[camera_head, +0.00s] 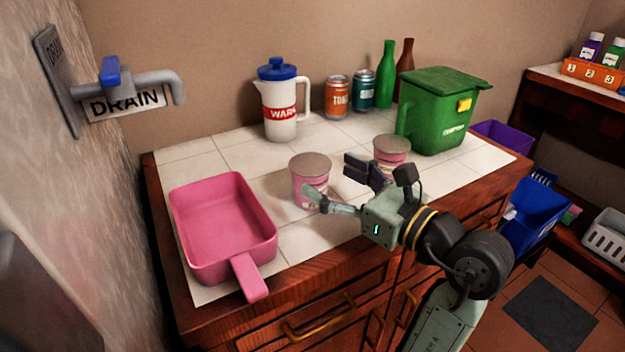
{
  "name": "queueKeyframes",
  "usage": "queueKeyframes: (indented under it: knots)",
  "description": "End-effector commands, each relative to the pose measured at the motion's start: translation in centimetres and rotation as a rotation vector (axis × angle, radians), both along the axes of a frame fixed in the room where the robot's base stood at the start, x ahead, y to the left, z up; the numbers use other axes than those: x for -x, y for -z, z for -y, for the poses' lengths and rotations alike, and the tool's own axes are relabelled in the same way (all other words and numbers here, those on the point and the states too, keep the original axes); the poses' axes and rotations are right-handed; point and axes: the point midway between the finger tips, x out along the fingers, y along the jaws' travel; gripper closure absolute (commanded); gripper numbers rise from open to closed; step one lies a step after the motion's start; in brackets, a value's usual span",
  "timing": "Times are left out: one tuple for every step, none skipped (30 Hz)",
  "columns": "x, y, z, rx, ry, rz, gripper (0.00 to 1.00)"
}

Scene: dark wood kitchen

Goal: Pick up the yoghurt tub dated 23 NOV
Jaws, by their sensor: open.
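Two pink yoghurt tubs with grey-brown lids stand upright on the white tiled counter (245,157). The left tub (309,172) is just beyond the tip of my gripper's near finger. The right tub (392,150) stands behind my gripper, which hides its lower part. No date can be read on either tub. My gripper (333,181) is open and empty, its fingers pointing left toward the left tub. The near finger overlaps that tub's lower right side in the picture; I cannot tell whether they touch.
A pink pan (222,226) lies at the counter's left. A white jug (277,103), a tonic can (337,97), a teal can (363,90), bottles (387,76) and a green compost bin (440,112) stand behind. A drain tap (125,85) juts from the left wall.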

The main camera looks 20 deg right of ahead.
Motion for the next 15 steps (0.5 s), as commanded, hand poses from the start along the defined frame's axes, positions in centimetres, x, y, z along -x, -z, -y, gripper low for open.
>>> queueKeyframes:
  knots:
    - [-0.9, -0.2, -0.5, -0.002, -0.006, -0.001, 0.27]
    - [-1.3, -0.2, -0.6, -0.002, -0.005, -0.001, 0.27]
    - [-1.9, -0.3, -0.8, -0.002, -0.006, 0.0, 0.27]
    - [-2.3, -0.3, -0.9, -0.002, -0.005, 0.0, 0.27]
    - [-2.6, -0.3, -1.0, -0.002, -0.005, 0.002, 0.27]
    - [-3.0, -0.2, -1.2, -0.002, -0.004, 0.002, 0.27]
    - [-3.2, -0.2, -1.2, -0.001, -0.003, 0.002, 0.27]
    - [-3.3, -0.2, -1.3, -0.001, -0.003, 0.002, 0.27]
    - [-3.6, -0.2, -1.3, -0.001, -0.003, 0.003, 0.27]
    - [-3.8, -0.2, -1.4, -0.001, -0.004, 0.003, 0.27]
    - [-4.0, -0.3, -1.5, -0.002, -0.004, 0.002, 0.27]
    - [-4.5, -0.3, -1.6, -0.004, -0.005, 0.001, 0.27]
    - [-4.9, -0.4, -1.7, -0.004, -0.005, 0.0, 0.27]
    - [-5.4, -0.4, -1.9, -0.004, -0.007, 0.001, 0.27]
    - [-6.1, -0.5, -2.0, -0.004, -0.006, 0.002, 0.27]
